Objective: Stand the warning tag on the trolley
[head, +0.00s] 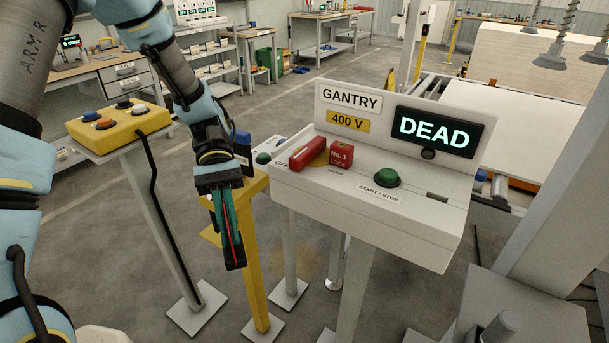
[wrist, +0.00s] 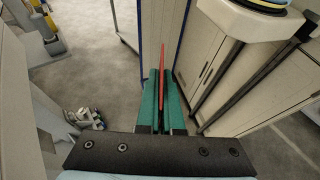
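My gripper (head: 233,258) hangs in front of and left of the grey console, pointing down, with teal finger pads. A thin red plate (head: 230,225) sits between the pads, seen edge-on. In the wrist view my gripper (wrist: 160,76) has the same red plate (wrist: 161,62) pinched between the pads, its end sticking out past them. It looks like the warning tag; its face and any print are hidden. I cannot clearly make out which thing is the trolley in either view.
The console (head: 440,232) reads GANTRY, 400 V and DEAD. It carries a red lockout piece (head: 307,154), a red No. 1 block (head: 341,153) and a green button (head: 387,177). A yellow button box (head: 118,128) stands left, and a yellow post (head: 258,290) is close beside my gripper.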

